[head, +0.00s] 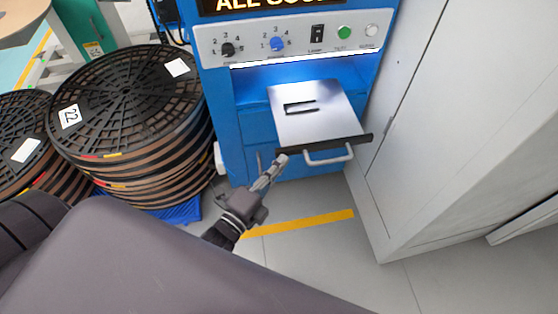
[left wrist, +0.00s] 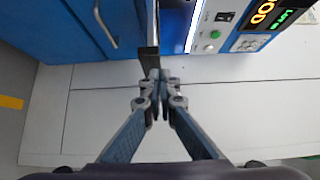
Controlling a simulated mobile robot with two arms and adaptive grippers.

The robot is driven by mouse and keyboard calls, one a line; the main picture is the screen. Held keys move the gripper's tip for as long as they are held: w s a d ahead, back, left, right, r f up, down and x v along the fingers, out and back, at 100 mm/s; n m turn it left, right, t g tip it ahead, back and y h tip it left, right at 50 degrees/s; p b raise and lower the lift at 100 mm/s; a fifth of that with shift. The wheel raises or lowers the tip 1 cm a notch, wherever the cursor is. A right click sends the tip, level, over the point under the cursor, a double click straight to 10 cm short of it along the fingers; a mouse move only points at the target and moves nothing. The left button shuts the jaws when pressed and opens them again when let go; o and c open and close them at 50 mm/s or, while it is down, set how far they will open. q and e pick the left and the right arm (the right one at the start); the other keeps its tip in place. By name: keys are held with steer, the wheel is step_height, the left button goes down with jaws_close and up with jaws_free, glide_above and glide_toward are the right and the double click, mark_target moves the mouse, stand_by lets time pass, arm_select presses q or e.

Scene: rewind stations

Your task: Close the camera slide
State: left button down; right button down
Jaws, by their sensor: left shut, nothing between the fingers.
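The camera slide (head: 330,118) is a silver plate with a slot and a black front edge. In the head view it sticks out of the blue machine's opening. My left gripper (head: 281,160) is shut and empty, its tips at the left end of the black edge. In the left wrist view, the shut fingertips (left wrist: 160,75) are right by the dark slide edge (left wrist: 148,60); I cannot tell whether they touch it. My right gripper is not in view.
The blue machine (head: 232,125) has a knob panel (head: 300,40) above the slide. A grey bar handle (head: 328,160) shows below the slide's edge. Stacked black reels (head: 130,95) stand at left, a white cabinet (head: 455,130) at right. Grey floor with a yellow line (head: 305,222) lies in front.

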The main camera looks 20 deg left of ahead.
arm_select(q)
steer(key=shift+w+a, duration=0.25)
steer(key=shift+w, duration=0.1)
